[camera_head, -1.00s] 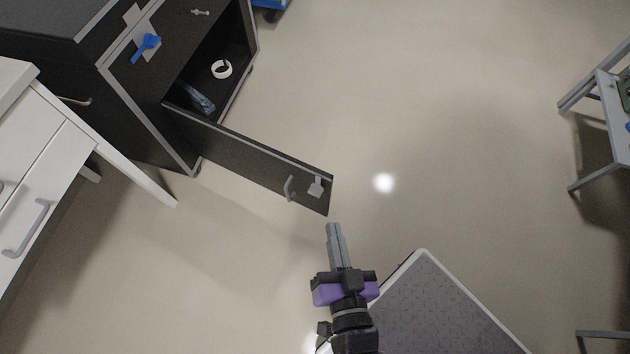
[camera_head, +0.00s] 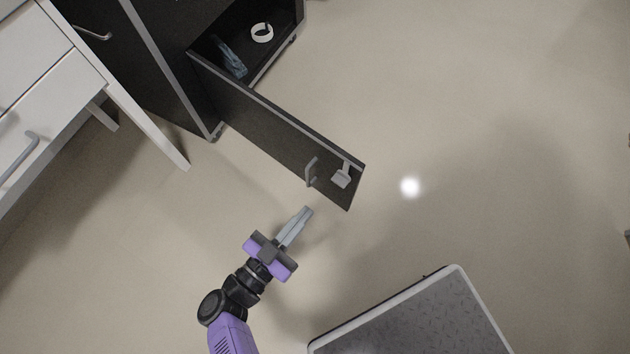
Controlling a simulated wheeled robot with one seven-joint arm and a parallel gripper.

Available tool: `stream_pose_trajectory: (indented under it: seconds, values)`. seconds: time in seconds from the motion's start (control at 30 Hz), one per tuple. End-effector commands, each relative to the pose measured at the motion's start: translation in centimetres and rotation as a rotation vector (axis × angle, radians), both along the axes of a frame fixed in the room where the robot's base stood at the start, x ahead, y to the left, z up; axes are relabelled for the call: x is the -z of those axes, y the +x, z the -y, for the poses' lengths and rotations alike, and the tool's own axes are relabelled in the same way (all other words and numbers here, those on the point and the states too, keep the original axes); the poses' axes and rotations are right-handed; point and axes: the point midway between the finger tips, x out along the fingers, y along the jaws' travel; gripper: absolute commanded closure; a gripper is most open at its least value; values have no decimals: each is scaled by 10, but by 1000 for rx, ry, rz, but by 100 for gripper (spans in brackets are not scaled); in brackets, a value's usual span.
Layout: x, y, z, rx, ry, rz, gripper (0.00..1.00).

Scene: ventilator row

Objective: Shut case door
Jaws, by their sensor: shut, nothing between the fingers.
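The case door (camera_head: 278,130) is a long dark panel that stands wide open, swung out from the black case (camera_head: 165,60) at upper left. A grey bar handle (camera_head: 311,172) and a grey latch (camera_head: 342,176) are near its free end. My gripper (camera_head: 306,212) is shut and empty. Its fingertips point up and right in the picture, just below the door's handle side, and appear apart from the door. The case's interior is open to view, with a white ring (camera_head: 262,33) and a bluish item (camera_head: 232,60) inside.
A white drawer unit (camera_head: 62,80) stands at the left, its leg reaching near the case. A grey-topped surface with a white rim (camera_head: 455,268) is at the bottom right. The floor right of the door is clear.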

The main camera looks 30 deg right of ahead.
Motion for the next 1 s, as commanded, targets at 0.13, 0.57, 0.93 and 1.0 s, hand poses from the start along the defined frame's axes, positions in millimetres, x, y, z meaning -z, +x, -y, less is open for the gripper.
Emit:
stream_pose_trajectory:
  seconds: [0.13,0.57,0.93,1.0]
  values:
    - [-1,10,22,1,-3,4,100]
    - [0,46,94,-2,0,4,100]
    - [0,57,117,-3,3,2,100]
    - [0,57,117,-3,3,2,100]
